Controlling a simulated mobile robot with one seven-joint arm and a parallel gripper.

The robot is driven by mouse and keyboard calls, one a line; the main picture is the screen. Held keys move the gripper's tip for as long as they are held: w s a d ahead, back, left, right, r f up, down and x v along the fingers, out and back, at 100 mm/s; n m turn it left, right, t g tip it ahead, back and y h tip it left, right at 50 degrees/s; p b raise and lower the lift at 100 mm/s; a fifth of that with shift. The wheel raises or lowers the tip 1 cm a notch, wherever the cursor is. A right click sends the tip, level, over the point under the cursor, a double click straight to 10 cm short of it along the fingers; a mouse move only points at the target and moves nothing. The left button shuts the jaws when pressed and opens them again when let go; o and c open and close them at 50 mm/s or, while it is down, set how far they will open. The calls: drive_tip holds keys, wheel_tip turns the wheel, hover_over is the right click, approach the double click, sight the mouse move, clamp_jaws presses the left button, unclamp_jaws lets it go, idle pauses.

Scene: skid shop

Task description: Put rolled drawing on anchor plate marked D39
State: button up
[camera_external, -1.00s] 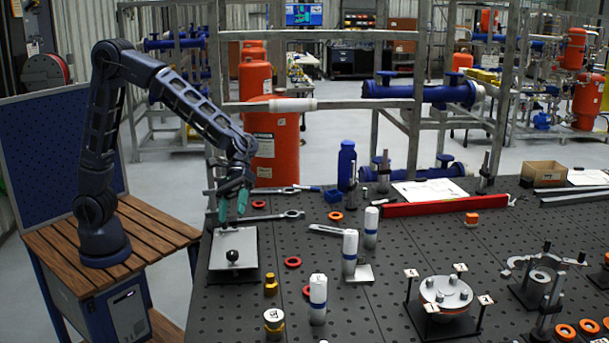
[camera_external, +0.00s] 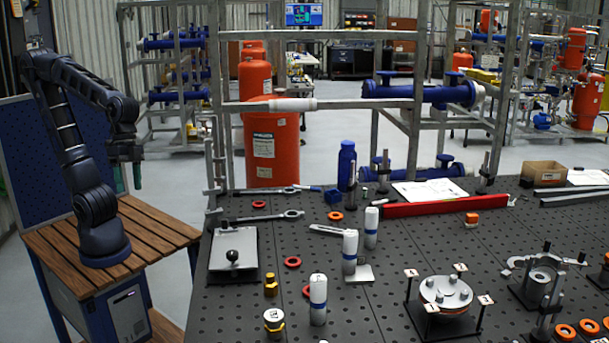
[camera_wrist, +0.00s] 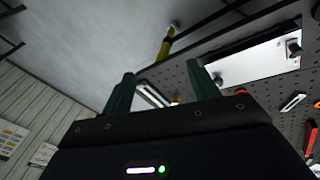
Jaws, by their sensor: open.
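Three upright white rolls with blue bands, which look like rolled drawings, stand on the dark perforated table: a front one (camera_external: 318,300), a middle one (camera_external: 350,254) and a rear one (camera_external: 371,228). A small pale plate (camera_external: 364,273) lies by the foot of the middle roll. A larger silver plate (camera_external: 226,247) with a black knob lies at the table's left; it also shows in the wrist view (camera_wrist: 245,66). No D39 mark is readable. My gripper (camera_external: 127,180) is open and empty, left of the table above the wooden cart. Its fingers show apart in the wrist view (camera_wrist: 162,92).
A round fixture (camera_external: 446,291) with small tagged posts stands at centre right. A red bar (camera_external: 430,206), wrenches (camera_external: 275,217), orange rings (camera_external: 292,262) and a blue bottle (camera_external: 346,165) lie or stand about. The wooden cart top (camera_external: 155,240) is bare beside my base.

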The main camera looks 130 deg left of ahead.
drive_tip(key=s+a+f+m+t+y, duration=0.1)
drive_tip(key=s+m, duration=0.3)
drive_tip(key=s, duration=0.4)
drive_tip(key=shift+s+a+y, duration=0.3)
drive_tip(key=shift+s+y, duration=0.05)
drive_tip(key=shift+y, duration=0.35)
